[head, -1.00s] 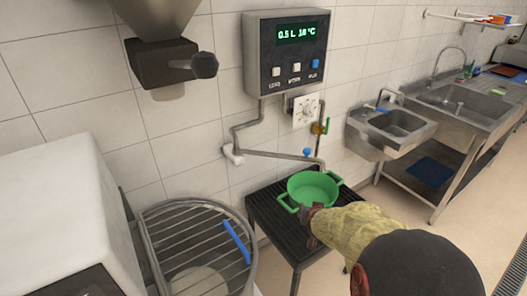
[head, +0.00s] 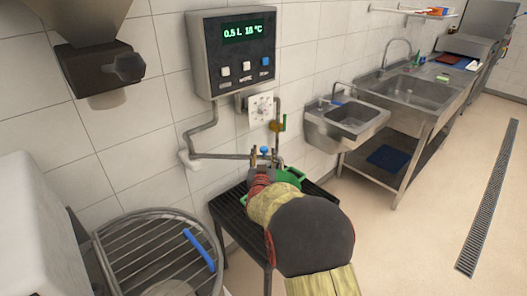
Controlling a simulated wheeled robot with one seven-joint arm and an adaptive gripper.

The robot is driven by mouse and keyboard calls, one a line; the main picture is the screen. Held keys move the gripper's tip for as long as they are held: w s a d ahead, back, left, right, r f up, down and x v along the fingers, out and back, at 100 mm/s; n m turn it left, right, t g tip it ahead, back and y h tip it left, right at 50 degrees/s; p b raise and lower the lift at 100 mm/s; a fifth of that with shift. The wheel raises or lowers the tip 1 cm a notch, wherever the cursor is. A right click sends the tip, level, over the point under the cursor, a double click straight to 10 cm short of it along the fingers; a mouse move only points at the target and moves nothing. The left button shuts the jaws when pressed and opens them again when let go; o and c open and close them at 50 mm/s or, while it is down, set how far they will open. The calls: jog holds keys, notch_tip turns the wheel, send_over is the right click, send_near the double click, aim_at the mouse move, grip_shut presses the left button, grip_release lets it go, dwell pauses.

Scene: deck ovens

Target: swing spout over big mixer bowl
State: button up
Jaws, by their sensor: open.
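The spout (head: 222,156) is a thin grey pipe. It runs right from a white wall joint (head: 187,159), with a blue knob (head: 265,151) near its far end. That end is over the green pot (head: 291,176), which stands on a black slatted stand and is mostly hidden by my arm. My gripper (head: 264,171) is open at the spout's outer end, just below the blue knob. Whether it touches the pipe cannot be told. The big mixer bowl (head: 150,285) is at the lower left under a wire guard (head: 140,250) with a blue handle (head: 199,250).
A water panel (head: 235,52) reading 0.5 L, 18 °C hangs above the spout. The black stand (head: 232,215) is beside the mixer. A grey hopper with a dark knob (head: 128,67) overhangs the left. Sinks (head: 348,115) stand right; the floor there is clear.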

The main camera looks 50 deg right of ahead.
aim_at(264, 151)
jog(key=shift+b+x, duration=0.4)
jog(key=shift+x, duration=1.45)
jog(key=shift+c, duration=0.3)
grip_shut()
